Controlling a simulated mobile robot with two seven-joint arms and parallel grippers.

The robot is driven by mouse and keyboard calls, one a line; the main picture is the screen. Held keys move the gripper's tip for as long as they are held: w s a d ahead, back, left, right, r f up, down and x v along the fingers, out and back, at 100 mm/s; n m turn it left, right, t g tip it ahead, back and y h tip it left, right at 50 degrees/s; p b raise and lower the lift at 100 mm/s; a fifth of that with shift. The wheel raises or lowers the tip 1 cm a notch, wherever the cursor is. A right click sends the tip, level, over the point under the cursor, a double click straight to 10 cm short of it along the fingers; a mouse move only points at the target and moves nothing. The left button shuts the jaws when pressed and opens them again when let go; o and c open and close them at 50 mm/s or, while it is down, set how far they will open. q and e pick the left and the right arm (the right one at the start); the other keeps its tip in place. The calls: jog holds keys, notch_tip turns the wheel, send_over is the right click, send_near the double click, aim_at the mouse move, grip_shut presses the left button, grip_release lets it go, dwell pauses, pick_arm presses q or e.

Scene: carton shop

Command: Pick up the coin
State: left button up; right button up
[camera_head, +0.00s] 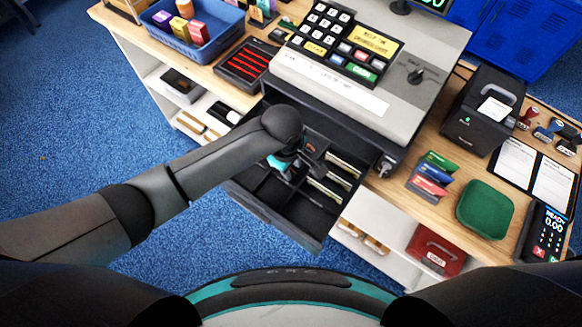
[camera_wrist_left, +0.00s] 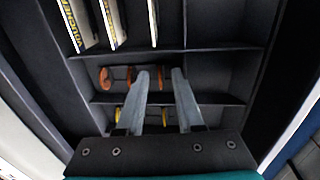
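The open black cash drawer (camera_head: 262,210) juts out below the register. My left gripper (camera_head: 287,173) reaches down into it, and its own arm partly hides it in the head view. In the left wrist view its two grey fingers (camera_wrist_left: 160,74) are apart and point at a coin compartment. Copper-coloured coins (camera_wrist_left: 105,77) stand on edge in that compartment. One copper coin (camera_wrist_left: 160,78) shows between the fingertips, not visibly gripped. Gold coins (camera_wrist_left: 166,116) show in the nearer compartment, partly hidden by the fingers. My right gripper is out of view.
The cash register (camera_head: 345,98) overhangs the drawer's back. A receipt printer (camera_head: 484,110) and green tray (camera_head: 485,209) stand on the right counter.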

aim_at(292, 170)
pick_arm(q)
grip_shut()
dwell(0.6)
notch_tip(292, 170, up, 20)
jog(key=b, duration=0.1)
dwell(0.4)
dwell(0.6)
